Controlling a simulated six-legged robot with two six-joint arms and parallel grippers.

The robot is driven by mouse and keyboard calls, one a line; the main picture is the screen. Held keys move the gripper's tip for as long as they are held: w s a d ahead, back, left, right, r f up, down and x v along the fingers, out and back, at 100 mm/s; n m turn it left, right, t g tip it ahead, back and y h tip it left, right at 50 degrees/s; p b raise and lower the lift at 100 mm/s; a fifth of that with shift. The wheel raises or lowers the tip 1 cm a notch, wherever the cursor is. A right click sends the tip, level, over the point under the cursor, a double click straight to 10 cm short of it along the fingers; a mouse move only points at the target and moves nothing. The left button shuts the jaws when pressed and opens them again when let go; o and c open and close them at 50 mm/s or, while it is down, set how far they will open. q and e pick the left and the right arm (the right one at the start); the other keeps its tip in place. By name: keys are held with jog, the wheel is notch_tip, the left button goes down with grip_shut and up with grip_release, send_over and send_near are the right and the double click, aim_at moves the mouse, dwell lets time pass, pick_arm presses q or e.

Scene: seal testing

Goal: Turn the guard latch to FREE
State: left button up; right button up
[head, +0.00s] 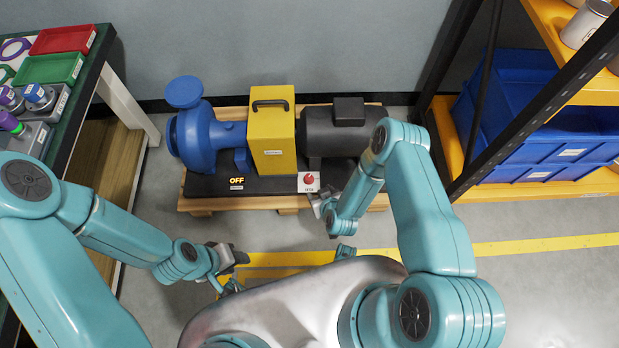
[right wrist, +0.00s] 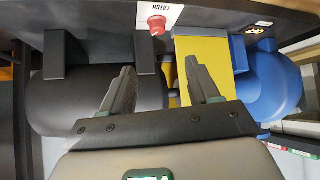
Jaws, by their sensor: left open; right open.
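The guard latch is a small red knob (head: 309,179) on a white plate (head: 302,188) at the right front of the pump's dark base. The knob also shows in the right wrist view (right wrist: 157,24), beside the word LATCH; its setting is too small to read. The yellow guard (head: 272,130) with a black handle stands between the blue pump and the dark motor. My right gripper (head: 322,203) is open and empty, close to the latch's right front. In the right wrist view its fingers (right wrist: 160,80) are spread below the knob, apart from it. My left gripper (head: 234,266) is open and empty, low at centre left.
The blue pump (head: 200,135) and dark motor (head: 335,130) flank the guard on a wooden pallet (head: 195,204). A glowing OFF sign (head: 237,181) sits on the base's front. A bench with trays (head: 50,72) is at left; a rack with blue crates (head: 545,150) is at right.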

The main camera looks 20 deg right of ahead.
aim_at(309, 177)
jog(key=b+x, duration=0.3)
jog(key=x, duration=0.4)
jog(key=b+x, duration=0.3)
jog(key=x, duration=0.5)
jog(key=shift+d+f+b, duration=0.2)
jog(key=shift+d+b, duration=0.05)
jog(key=shift+b, duration=0.1)
jog(key=shift+w+f, duration=0.35)
jog(key=shift+w, duration=0.2)
jog(key=c, duration=1)
